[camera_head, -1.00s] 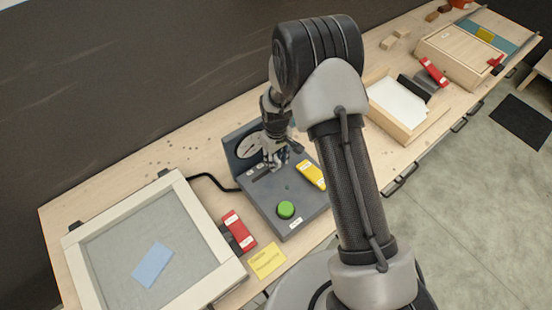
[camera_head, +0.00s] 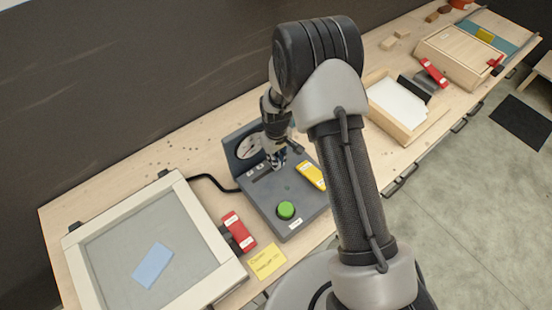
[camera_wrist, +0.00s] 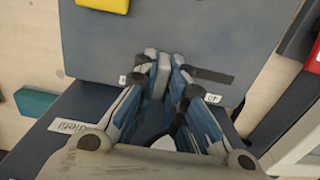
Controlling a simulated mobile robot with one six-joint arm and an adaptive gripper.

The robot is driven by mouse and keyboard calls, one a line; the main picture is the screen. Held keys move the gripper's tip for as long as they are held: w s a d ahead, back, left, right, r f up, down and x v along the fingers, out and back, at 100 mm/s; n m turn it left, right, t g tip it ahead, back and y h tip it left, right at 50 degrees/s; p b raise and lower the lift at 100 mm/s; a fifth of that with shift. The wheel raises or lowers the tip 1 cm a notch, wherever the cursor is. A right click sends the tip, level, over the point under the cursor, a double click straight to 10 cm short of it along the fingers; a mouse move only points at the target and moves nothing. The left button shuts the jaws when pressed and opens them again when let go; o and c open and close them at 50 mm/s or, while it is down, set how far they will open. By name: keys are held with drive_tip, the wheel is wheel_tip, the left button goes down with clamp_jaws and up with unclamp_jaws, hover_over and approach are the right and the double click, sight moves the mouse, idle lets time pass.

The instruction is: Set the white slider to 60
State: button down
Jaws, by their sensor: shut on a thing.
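The dark grey control box (camera_head: 262,200) stands on the bench, with an upright back panel that carries a round dial. My gripper (camera_head: 277,161) reaches down to the slider slot (camera_head: 262,177) near that panel. In the wrist view, my gripper (camera_wrist: 163,78) is shut on the pale slider knob (camera_wrist: 163,72), which shows between the fingertips. The dark slot (camera_wrist: 212,75) runs out to one side of the fingers. The slider's exact setting cannot be read.
A green button (camera_head: 286,210) and a yellow part (camera_head: 312,175) sit on the box beside my gripper. A framed grey screen (camera_head: 105,255) and a red block (camera_head: 240,231) lie to the left. A wooden tray (camera_head: 390,125) stands to the right.

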sight(266, 174)
drive_tip(key=a, duration=0.1)
drive_tip(key=s+a, duration=0.2)
drive_tip(key=shift+s+a, duration=0.25)
drive_tip(key=shift+a, duration=0.15)
drive_tip(key=shift+d, duration=0.1)
drive_tip(key=c, duration=1.6)
unclamp_jaws()
drive_tip(key=shift+c, duration=0.2)
drive_tip(key=shift+r, duration=0.1)
wheel_tip(266, 174, up, 12)
